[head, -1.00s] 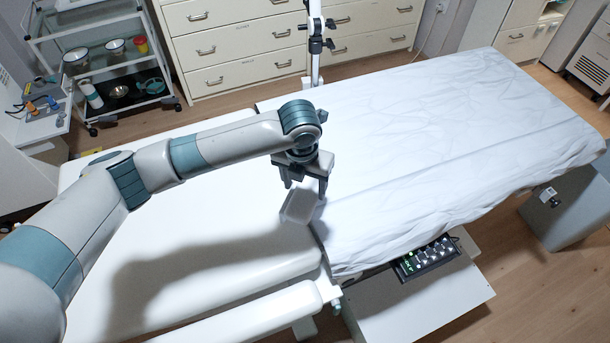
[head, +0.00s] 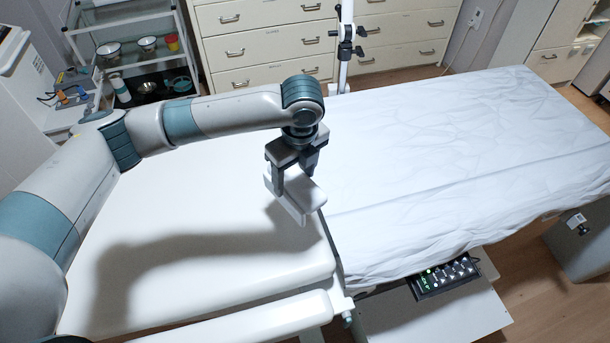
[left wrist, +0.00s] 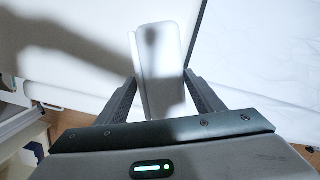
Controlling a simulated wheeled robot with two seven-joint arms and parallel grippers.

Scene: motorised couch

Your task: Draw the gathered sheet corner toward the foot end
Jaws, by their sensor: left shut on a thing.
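The white sheet (head: 450,150) lies over the right part of the couch, with fine wrinkles and its near edge hanging down. My right gripper is not in view.
The bare couch pad (head: 200,220) fills the left, under my arm's shadow. A white pole with clamps (head: 346,45) stands at the far side. A control box with lit buttons (head: 443,278) sits below the near edge. Drawers (head: 265,45) and a trolley (head: 135,55) stand behind.

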